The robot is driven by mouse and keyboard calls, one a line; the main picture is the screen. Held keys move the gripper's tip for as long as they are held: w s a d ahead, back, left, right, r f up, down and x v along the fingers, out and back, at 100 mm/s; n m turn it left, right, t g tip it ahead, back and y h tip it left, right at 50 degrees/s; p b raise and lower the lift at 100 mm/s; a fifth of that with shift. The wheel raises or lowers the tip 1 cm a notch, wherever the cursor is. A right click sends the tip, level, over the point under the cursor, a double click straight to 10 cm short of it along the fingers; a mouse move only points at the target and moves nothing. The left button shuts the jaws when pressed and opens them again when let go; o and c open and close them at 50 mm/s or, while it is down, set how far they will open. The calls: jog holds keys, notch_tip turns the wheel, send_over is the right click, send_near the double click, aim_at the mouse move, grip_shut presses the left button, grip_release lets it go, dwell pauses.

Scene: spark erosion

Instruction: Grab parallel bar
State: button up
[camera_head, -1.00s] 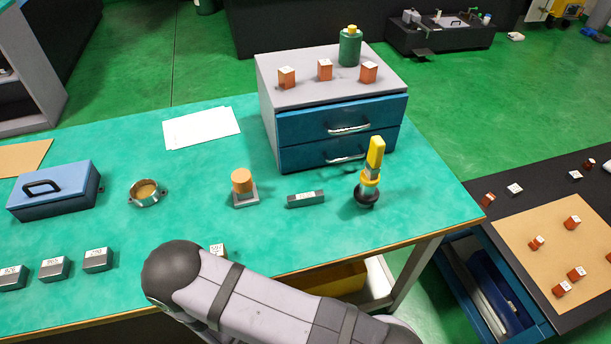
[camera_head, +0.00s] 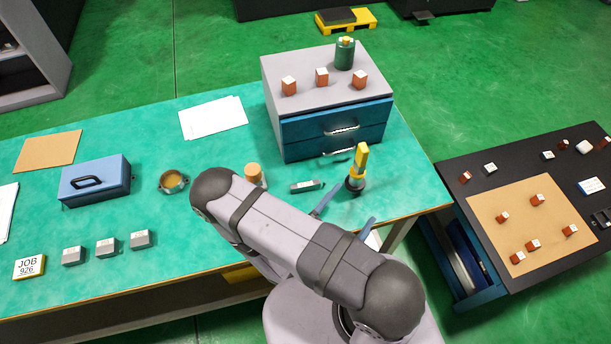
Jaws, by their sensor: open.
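The parallel bar (camera_head: 305,186), a small grey block-shaped bar, lies flat on the green bench top. It is between the orange cylinder on its grey base (camera_head: 253,174) and the yellow-handled tool on a dark round foot (camera_head: 357,172). My gripper (camera_head: 357,201) shows as two blue-grey fingers spread apart beyond my arm. It is open, with nothing visible between the fingers. It is to the right of the bar and nearer the bench's front edge, close to the yellow-handled tool. Its palm is hidden behind my arm, and its height above the bench is unclear.
A blue drawer cabinet (camera_head: 289,144) stands behind the bar, with orange blocks and a green bottle (camera_head: 344,54) on top. A brass ring (camera_head: 173,182), a blue box (camera_head: 95,184) and several grey blocks are to the left. A dark table (camera_head: 455,200) stands at right.

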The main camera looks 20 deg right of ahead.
aim_at(305, 187)
jog(key=w+a+n+y, duration=0.1)
jog(key=n+y, duration=0.1)
jog(key=w+a+n+t+y+p, duration=0.1)
jog(key=w+a+n+y, duration=0.1)
jog(key=n, duration=0.1)
jog(key=w+a+n+t+y, duration=0.1)
jog(key=n, duration=0.2)
jog(key=shift+w+a+f+y, duration=0.25)
jog(key=shift+a+f+y, duration=0.05)
jog(key=shift+y, duration=0.1)
jog(key=a+n+y, duration=0.1)
jog(key=a+n+y+p, duration=0.1)
jog(key=a, duration=0.1)
jog(key=a+n+y, duration=0.1)
jog(key=n, duration=0.1)
jog(key=shift+w+a+f+y, duration=0.15)
jog(key=shift+w+f+y, duration=0.1)
jog(key=shift+w+y, duration=0.1)
jog(key=shift+a+f+n+y+p, duration=0.1)
jog(key=shift+a+n+y+p, duration=0.2)
jog(key=shift+a+n+y, duration=0.35)
jog(key=shift+b+x, duration=1.1)
jog(key=shift+x, duration=2.6)
jog(key=shift+c, duration=0.6)
jog(key=shift+r, duration=0.25)
jog(key=c, duration=1.3)
jog(key=shift+r, duration=0.2)
